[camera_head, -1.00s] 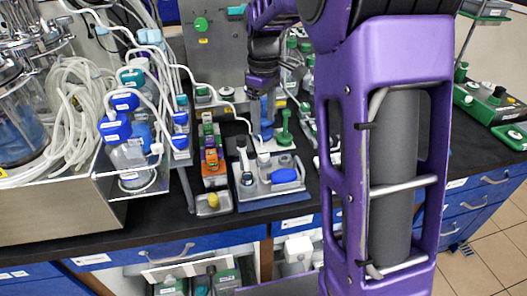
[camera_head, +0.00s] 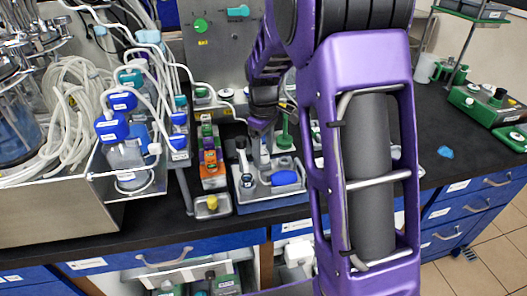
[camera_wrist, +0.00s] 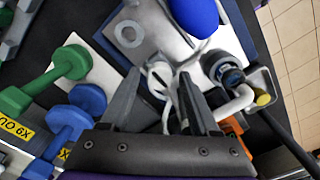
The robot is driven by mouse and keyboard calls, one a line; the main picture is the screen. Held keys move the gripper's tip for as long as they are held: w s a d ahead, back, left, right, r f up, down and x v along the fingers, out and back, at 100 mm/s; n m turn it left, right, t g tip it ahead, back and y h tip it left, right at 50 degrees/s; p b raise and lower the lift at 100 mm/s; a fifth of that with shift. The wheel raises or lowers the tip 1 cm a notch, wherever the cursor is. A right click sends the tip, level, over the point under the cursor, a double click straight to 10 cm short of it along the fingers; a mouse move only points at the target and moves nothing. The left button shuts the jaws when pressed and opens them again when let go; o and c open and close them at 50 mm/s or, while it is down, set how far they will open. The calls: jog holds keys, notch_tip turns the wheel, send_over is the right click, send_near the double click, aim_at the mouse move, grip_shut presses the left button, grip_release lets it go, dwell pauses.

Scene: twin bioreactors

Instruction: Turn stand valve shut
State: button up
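The grey stand (camera_head: 250,191) stands on the black bench in the head view, with a blue oval piece (camera_head: 285,178) on its right side. In the wrist view, a white round-topped part (camera_wrist: 159,74), which looks like the stand's valve, sits between and ahead of my fingers. I cannot read how far it is turned. A dark-capped upright fitting (camera_wrist: 223,68) with a white bent tube is to its right. My gripper (camera_wrist: 163,103) is open, its two grey fingers apart on either side of white tubing. In the head view my gripper (camera_head: 265,118) is just above the stand's back part, hiding some of it.
A green (camera_wrist: 45,80) and a blue (camera_wrist: 72,122) dumbbell-shaped handle lie close left of my fingers in the wrist view. An orange-and-green block (camera_head: 211,165) stands left of the stand. Blue-capped bottles and loose tubing crowd the left. The bench's front edge is near.

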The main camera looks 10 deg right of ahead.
grip_shut()
jog(key=shift+m, duration=0.3)
jog(key=m+p, duration=0.1)
jog(key=m, duration=0.2)
jog(key=shift+r+m+p, duration=0.1)
jog(key=shift+m+p, duration=0.2)
jog(key=shift+p, duration=0.1)
jog(key=m+p, duration=0.1)
jog(key=m, duration=0.3)
jog(key=shift+m, duration=0.3)
jog(key=m+p, duration=0.2)
jog(key=m, duration=0.2)
jog(key=shift+m, duration=0.3)
jog(key=shift+m+p, duration=0.75)
jog(key=shift+m, duration=1.45)
